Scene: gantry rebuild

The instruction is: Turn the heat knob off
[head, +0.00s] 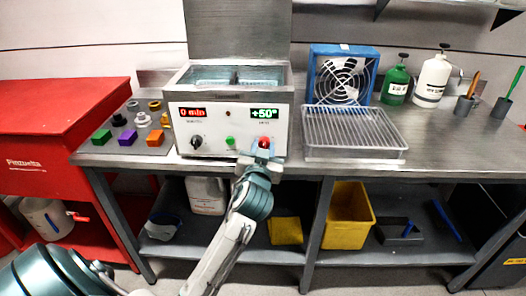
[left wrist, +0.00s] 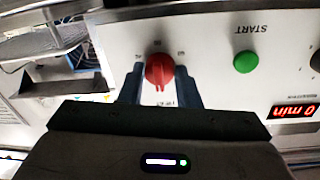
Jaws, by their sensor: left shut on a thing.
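The red heat knob (head: 264,142) is on the right of the white front panel of a steel bath unit (head: 215,145). The green display (head: 264,113) above it reads +50°. My left gripper (head: 262,157) reaches up to the knob from below. In the left wrist view, the red knob (left wrist: 159,70) sits between the two blue-grey fingers of my left gripper (left wrist: 159,84), which is shut on it. The knob's ridge runs roughly up and down in that picture. My right gripper is not in view.
A green start button (head: 230,142), a black knob (head: 196,142) and a red "0 min" display (head: 193,112) share the panel. A wire basket (head: 352,130) stands close on the right. Coloured blocks lie on the left of the steel bench, beside a red cabinet (head: 60,120).

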